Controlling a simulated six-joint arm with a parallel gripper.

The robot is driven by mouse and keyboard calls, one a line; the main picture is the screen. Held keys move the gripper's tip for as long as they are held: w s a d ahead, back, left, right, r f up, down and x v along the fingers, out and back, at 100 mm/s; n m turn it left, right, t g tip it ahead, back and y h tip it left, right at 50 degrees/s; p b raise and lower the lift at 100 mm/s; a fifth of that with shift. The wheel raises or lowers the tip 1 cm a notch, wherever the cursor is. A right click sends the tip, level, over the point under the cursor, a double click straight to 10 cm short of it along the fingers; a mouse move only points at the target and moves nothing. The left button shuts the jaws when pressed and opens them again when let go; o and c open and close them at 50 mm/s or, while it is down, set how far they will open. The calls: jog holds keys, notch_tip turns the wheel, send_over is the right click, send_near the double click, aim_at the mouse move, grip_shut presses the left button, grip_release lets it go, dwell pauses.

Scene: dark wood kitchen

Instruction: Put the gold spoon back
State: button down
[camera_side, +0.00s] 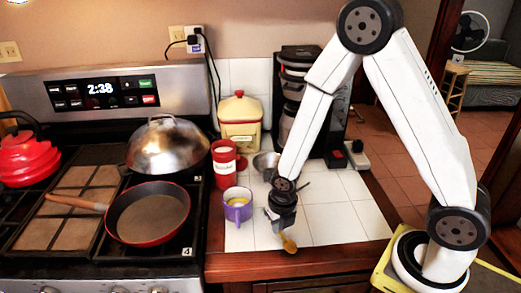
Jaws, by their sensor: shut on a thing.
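The gold spoon (289,244) is held under my gripper (280,224), its gold end hanging down and tilted over the front of the white tiled counter (330,232). My gripper is shut on the spoon. The upper part of the spoon is hidden by the fingers. Whether its tip touches the counter, I cannot tell. A purple mug (237,211) with something yellow inside stands just left of my gripper.
A red cup (224,168), a yellow canister (240,137), a metal bowl (265,160) and a coffee maker (290,80) stand behind. The stove at left holds a red pan (150,230), a domed lid (165,143) and a red kettle (25,158).

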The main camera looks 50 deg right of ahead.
aim_at(281, 233)
jog(key=shift+f, duration=0.2)
jog(key=c, duration=0.7)
grip_release()
jog(key=shift+c, duration=0.2)
jog(key=shift+r, duration=0.15)
notch_tip(281, 233, up, 12)
jog(key=s, duration=0.1)
jog(key=shift+a, duration=0.25)
jog(key=shift+s, duration=0.1)
dwell(0.5)
